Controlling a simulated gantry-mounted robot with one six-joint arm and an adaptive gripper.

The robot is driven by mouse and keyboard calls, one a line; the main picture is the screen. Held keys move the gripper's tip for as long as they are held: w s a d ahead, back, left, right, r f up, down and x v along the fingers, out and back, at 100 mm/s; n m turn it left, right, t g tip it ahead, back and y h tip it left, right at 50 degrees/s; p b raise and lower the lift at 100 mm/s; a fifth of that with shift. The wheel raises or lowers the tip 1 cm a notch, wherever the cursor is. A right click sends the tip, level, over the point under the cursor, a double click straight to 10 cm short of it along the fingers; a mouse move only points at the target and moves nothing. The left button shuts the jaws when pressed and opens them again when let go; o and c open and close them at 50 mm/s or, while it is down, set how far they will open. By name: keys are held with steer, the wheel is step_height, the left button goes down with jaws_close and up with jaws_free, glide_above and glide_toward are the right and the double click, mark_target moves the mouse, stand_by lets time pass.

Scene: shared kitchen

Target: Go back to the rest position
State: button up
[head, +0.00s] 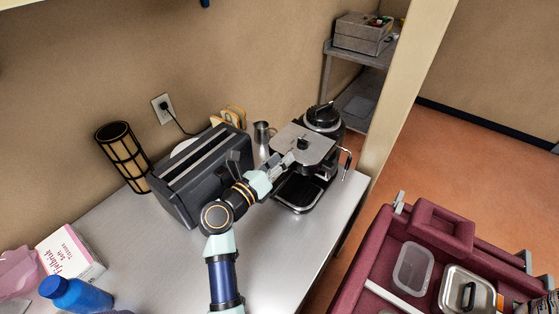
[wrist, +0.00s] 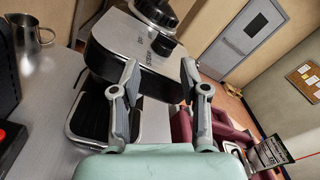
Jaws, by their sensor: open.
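My gripper (head: 283,163) is at the front of the black and silver coffee machine (head: 307,142) in the head view. In the wrist view my gripper (wrist: 159,72) has its two grey fingers spread apart with nothing between them. The coffee machine (wrist: 125,50) lies just beyond the fingertips there; I cannot tell whether they touch it. My arm reaches over the metal counter (head: 267,245) from the bottom of the head view.
A black toaster (head: 200,178) stands left of my arm, with a metal jug (head: 262,132) behind. A patterned cylinder (head: 122,155), tissue box (head: 70,254) and blue bottle (head: 76,294) are farther left. A maroon cart (head: 385,245) stands right. The counter's front middle is clear.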

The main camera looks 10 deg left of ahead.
steer(key=s+a+r+n+t+y, duration=0.25)
steer(key=r+n+t+y, duration=0.2)
steer(key=r+n, duration=0.25)
steer(key=s+a+r+n+t+y, duration=0.1)
steer(key=s+r+n+t+y, duration=0.25)
steer(key=r+n+t, duration=0.35)
steer(key=s+a+r+n+g+y, duration=0.1)
steer(key=s+a+n+g+y, duration=0.45)
steer(key=n+y, duration=0.75)
steer(key=s+d+f+n+g+h, duration=0.85)
steer(key=s+d+f+h, duration=0.4)
steer(key=d+f, duration=0.25)
step_height(320, 180, up, 25)
steer(key=p, duration=2.4)
steer(key=shift+s+d+f+y+p, duration=0.15)
steer(key=shift+s+d+y+p, duration=0.2)
steer(key=shift+s+d, duration=0.1)
